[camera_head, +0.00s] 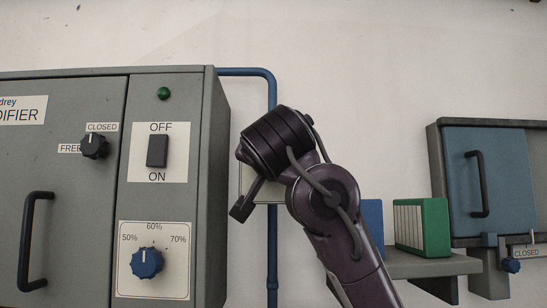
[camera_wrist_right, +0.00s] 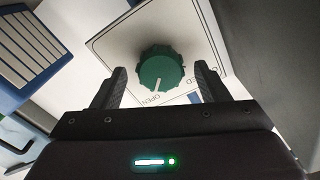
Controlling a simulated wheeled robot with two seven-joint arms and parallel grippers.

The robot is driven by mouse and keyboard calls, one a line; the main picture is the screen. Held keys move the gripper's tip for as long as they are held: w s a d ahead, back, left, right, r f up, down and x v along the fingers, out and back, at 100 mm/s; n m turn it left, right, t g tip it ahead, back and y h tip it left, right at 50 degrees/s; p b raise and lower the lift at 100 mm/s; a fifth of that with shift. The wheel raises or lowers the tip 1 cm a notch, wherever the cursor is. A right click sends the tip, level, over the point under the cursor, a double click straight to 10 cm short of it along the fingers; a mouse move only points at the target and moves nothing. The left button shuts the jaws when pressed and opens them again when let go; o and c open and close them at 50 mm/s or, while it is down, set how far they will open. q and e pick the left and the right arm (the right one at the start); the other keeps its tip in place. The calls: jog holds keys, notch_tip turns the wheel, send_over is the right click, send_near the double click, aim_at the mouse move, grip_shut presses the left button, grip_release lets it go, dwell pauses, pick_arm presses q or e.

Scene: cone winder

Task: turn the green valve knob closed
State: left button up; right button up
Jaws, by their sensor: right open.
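The green valve knob (camera_wrist_right: 160,70) sits on a white label plate (camera_wrist_right: 128,40) in the right wrist view. Its white pointer line points towards the word OPEN at the plate's lower edge. Another label is mostly hidden by the right-hand finger. My right gripper (camera_wrist_right: 161,74) is open, with one finger on each side of the knob; I cannot tell whether either finger touches it. In the head view my right gripper (camera_head: 241,207) is beside the blue pipe, and the green knob is hidden behind my arm. My left gripper is not in view.
A grey cabinet (camera_head: 216,150) with a black switch (camera_head: 157,151) and blue dial (camera_head: 146,262) stands left of the arm. A blue pipe (camera_head: 272,255) runs down the wall.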

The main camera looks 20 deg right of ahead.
jog(key=shift+x, duration=0.9)
jog(key=c, duration=1)
jog(key=shift+n, duration=0.4)
jog(key=shift+n+b, duration=0.85)
jog(key=shift+n, duration=7.75)
